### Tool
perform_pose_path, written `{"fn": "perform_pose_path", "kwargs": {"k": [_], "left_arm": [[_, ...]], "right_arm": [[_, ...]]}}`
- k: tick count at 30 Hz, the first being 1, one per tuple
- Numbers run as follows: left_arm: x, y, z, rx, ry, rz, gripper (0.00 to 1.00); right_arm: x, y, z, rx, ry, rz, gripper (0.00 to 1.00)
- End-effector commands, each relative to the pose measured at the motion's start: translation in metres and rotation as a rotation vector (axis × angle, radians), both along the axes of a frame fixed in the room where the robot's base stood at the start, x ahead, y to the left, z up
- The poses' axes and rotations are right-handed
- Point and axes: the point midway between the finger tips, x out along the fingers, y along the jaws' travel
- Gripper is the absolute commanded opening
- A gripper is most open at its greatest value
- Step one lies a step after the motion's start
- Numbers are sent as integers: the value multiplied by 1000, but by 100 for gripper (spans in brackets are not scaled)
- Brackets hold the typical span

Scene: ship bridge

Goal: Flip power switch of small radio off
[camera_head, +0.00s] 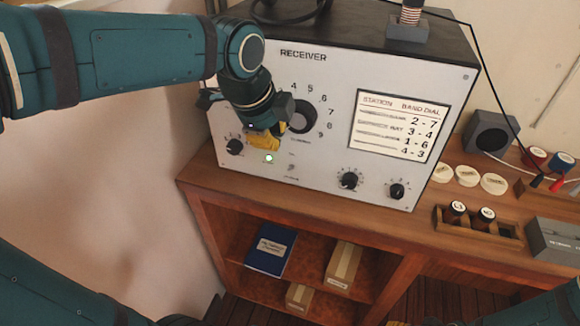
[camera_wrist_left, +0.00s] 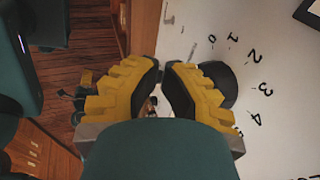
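The small radio is a pale-fronted box marked RECEIVER (camera_head: 303,55), standing on a wooden desk. My left gripper (camera_head: 265,142), with yellow fingers, is in front of the panel, just above the lamp and left of the switch. I cannot tell if it touches the panel. In the left wrist view its fingertips (camera_wrist_left: 161,62) come nearly together, with nothing visible held. My right gripper is not in view.
The radio front also has a large dial knob (camera_head: 302,116) and small knobs (camera_head: 235,147), (camera_head: 349,180), (camera_head: 397,191). A speaker (camera_head: 488,134), pale discs (camera_head: 467,175) and a wooden rack (camera_head: 478,229) stand to the right. Shelves below hold a blue book (camera_head: 270,250) and boxes.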

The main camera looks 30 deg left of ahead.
Motion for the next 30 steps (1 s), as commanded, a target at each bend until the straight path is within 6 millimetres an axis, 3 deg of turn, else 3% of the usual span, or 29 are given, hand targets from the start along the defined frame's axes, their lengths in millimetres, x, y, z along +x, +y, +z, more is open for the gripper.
{"fn": "perform_pose_path", "kwargs": {"k": [7,21,30], "left_arm": [[6,-1,-17,-2,4,1,0],[39,-2,-101,-4,5,2,0],[51,-3,-129,-3,2,1,0]], "right_arm": [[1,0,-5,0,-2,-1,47],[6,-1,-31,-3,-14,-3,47],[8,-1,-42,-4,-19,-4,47]]}}
